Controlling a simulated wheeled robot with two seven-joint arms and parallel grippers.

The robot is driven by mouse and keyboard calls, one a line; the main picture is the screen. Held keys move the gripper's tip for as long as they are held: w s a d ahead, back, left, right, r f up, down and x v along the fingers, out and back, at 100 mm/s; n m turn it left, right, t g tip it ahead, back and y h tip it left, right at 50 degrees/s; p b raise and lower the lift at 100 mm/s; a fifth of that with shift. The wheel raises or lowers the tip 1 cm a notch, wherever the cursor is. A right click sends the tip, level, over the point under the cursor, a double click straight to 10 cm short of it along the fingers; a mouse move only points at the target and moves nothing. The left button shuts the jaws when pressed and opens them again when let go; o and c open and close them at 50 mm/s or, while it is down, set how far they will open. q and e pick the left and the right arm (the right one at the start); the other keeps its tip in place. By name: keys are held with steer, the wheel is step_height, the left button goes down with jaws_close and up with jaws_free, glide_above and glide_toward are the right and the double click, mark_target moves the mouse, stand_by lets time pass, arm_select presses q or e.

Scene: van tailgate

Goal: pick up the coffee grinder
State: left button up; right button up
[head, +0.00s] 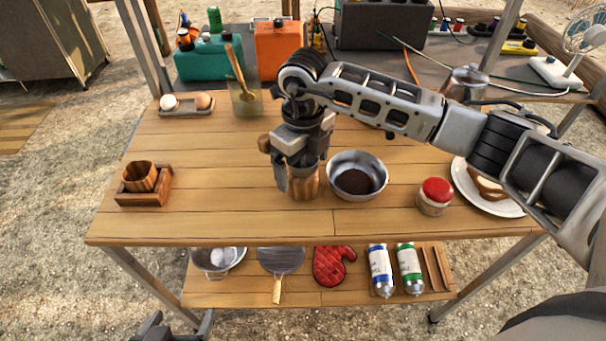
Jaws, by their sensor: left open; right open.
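What looks like the coffee grinder (304,186), a brown cylinder with a wood-like sheen, stands on the wooden table left of a metal bowl. Its upper part is hidden by my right gripper (298,180). A small brown knob (264,143) shows at the gripper's left side, perhaps the grinder's crank. My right gripper points down over the grinder, its open fingers at the grinder's sides; whether they touch it I cannot tell. My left gripper (175,328) is at the bottom edge, low in front of the table, open, empty and partly out of view.
A metal bowl (357,175) with dark contents stands close right of the grinder. A red-lidded jar (435,196) and a plate with bread (487,205) are further right. A wooden cup (140,177) sits in a holder at left. The table between holder and grinder is clear.

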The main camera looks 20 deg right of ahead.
steer(key=shift+f, duration=0.25)
steer(key=shift+r, duration=0.15)
steer(key=c, duration=1.5)
